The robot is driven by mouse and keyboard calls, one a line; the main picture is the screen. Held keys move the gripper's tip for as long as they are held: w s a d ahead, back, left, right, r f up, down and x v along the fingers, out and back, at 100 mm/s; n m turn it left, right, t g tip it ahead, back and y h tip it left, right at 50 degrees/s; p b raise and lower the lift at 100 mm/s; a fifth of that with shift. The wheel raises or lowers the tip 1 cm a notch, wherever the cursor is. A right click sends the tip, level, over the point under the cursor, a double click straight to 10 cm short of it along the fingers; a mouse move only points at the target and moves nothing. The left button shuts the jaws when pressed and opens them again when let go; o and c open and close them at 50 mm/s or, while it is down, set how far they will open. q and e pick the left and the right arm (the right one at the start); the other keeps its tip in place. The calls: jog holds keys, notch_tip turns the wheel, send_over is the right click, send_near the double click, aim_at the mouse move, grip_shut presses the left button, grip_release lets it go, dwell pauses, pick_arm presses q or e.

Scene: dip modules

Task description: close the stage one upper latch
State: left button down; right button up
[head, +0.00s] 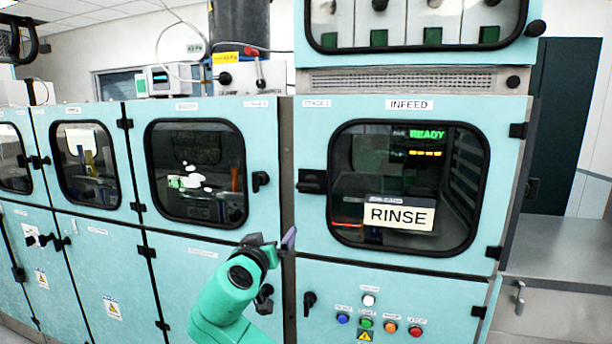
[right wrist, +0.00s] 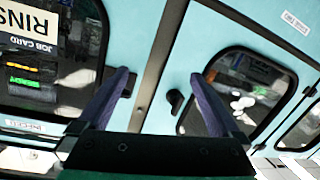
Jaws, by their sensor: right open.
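The infeed door (head: 500,160) is closed or nearly so, with a small label at its top left that seems to read stage 1. Its black upper latch (head: 312,181) lies sideways at the door's left edge. In the right wrist view this latch is mostly hidden behind a finger. The neighbouring door's upper latch (head: 261,180) stands across the gap, and it also shows in the right wrist view (right wrist: 175,102). My right gripper (head: 272,243) is open and empty, below both latches and in front of the cabinet. My left gripper is not in view.
Lower latches (head: 309,302) sit below, beside coloured push buttons (head: 389,328). A RINSE card (head: 398,215) shows in the infeed window. More windowed doors (head: 86,163) run to the left. A grey bench (head: 560,245) stands at right.

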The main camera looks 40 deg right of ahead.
aim_at(307, 186)
jog(key=s+r+m+g+h, duration=0.1)
jog(key=s+r+m+h, duration=0.1)
jog(key=s+r+m, duration=0.5)
jog(key=w+d+n+p, duration=0.1)
jog(key=w+d+p, duration=0.1)
jog(key=w+d, duration=0.1)
jog(key=w+d+r+n+p, duration=0.1)
jog(key=w+d+p, duration=0.1)
jog(key=d, duration=0.2)
jog(key=w+d+r+n+p, duration=0.1)
jog(key=w+d+p, duration=0.1)
jog(key=w+d, duration=0.1)
jog(key=shift+x, duration=0.85)
jog(key=shift+w+d+f, duration=0.1)
jog(key=shift+w+d, duration=0.1)
jog(key=shift+d, duration=0.2)
jog(key=c, duration=1.3)
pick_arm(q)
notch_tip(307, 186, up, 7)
